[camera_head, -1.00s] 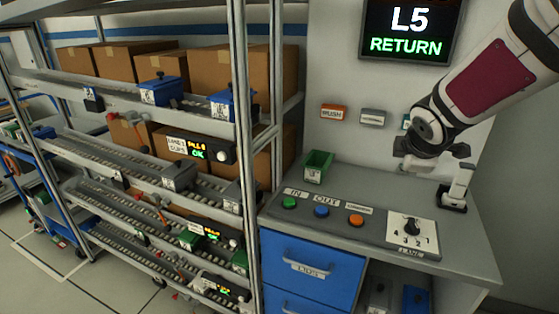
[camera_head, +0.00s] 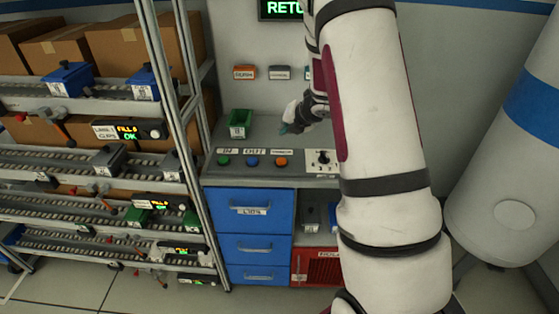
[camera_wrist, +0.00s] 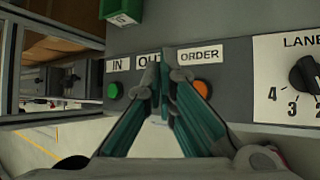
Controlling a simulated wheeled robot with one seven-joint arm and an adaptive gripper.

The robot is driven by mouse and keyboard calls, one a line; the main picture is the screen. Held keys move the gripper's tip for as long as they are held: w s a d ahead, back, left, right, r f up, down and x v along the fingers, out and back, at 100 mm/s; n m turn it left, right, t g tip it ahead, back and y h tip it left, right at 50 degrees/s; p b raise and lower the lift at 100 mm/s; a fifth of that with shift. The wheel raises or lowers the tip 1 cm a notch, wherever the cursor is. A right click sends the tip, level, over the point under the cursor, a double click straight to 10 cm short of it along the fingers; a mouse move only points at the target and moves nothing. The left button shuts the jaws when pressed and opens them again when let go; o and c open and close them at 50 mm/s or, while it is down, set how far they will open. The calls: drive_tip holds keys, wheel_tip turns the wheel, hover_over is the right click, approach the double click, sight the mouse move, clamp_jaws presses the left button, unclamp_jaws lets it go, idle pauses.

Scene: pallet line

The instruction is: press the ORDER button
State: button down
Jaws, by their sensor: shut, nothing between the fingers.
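The orange button (camera_wrist: 201,87) sits under the ORDER label (camera_wrist: 200,54) in the wrist view, just right of my fingertips and partly covered by them. The same orange button (camera_head: 281,161) shows on the desk panel in the head view, right of a green and a blue one. My gripper (camera_wrist: 166,74) is shut and empty, its teal fingers pointing over the panel between OUT and ORDER. In the head view my gripper (camera_head: 285,129) hangs above the desk, apart from the buttons. The blue OUT button is hidden behind the fingers in the wrist view.
The green IN button (camera_wrist: 114,91) is at the left and the lane dial (camera_wrist: 306,75) at the right. A green bin (camera_head: 238,123) stands at the desk's back. A shelf rack with boxes (camera_head: 110,50) stands left. A screen (camera_head: 281,9) is above.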

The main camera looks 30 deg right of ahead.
drive_tip(key=b, duration=0.6)
hover_over(284, 160)
drive_tip(key=f, duration=0.7)
drive_tip(key=shift+w+f, duration=0.1)
drive_tip(key=shift+w, duration=0.1)
drive_tip(key=shift+s+f+b, duration=0.1)
drive_tip(key=shift+f+b, duration=0.35)
drive_tip(key=shift+f, duration=0.35)
idle(0.3)
drive_tip(key=shift+f+b, duration=0.3)
drive_tip(key=shift+f, duration=0.15)
drive_tip(key=shift+f+b, duration=0.3)
drive_tip(key=shift+f, duration=0.15)
idle(0.6)
drive_tip(key=shift+r, duration=0.1)
drive_tip(key=shift+r+p, duration=0.7)
drive_tip(key=shift+r, duration=0.1)
drive_tip(key=shift+r, duration=0.1)
